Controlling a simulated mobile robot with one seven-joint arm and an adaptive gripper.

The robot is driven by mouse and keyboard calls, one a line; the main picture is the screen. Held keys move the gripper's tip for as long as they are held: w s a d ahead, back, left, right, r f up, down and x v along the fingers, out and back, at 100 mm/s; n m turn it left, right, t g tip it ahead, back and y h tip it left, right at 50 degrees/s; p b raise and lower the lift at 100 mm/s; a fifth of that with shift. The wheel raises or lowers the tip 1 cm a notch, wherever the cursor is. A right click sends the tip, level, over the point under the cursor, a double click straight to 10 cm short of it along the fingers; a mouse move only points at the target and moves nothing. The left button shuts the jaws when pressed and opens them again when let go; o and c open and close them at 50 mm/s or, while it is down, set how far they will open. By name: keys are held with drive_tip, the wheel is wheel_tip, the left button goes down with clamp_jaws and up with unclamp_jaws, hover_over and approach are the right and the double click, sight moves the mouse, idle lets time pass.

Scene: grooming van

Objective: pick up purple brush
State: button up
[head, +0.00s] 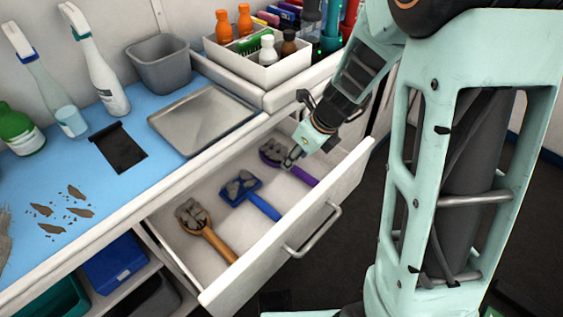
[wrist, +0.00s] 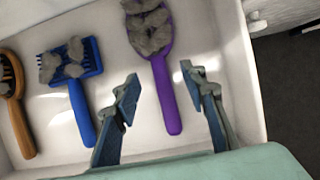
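The purple brush (wrist: 165,88) lies in the open white drawer, with grey fur clumps on its head at the top of the wrist view. In the head view the brush (head: 303,176) is the farthest right of three brushes and is partly covered by my gripper. My gripper (wrist: 160,84) is open. In the wrist view its two fingers show on either side of the purple handle, which lies between them; nothing is held. In the head view my gripper (head: 292,160) is low over the drawer, by the purple brush. I cannot tell whether it touches the brush.
A blue brush (head: 262,205) and a wooden brush (head: 218,244), both with fur clumps, lie left of the purple one. The drawer's front wall (head: 340,190) and right side are close to my gripper. A metal tray (head: 203,118) and a white bottle box (head: 262,74) stand above.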

sight(273, 155)
drive_tip(key=b+x, duration=0.2)
drive_tip(key=x, duration=0.2)
drive_tip(key=shift+a, duration=0.15)
drive_tip(key=shift+r, duration=0.1)
clamp_jaws()
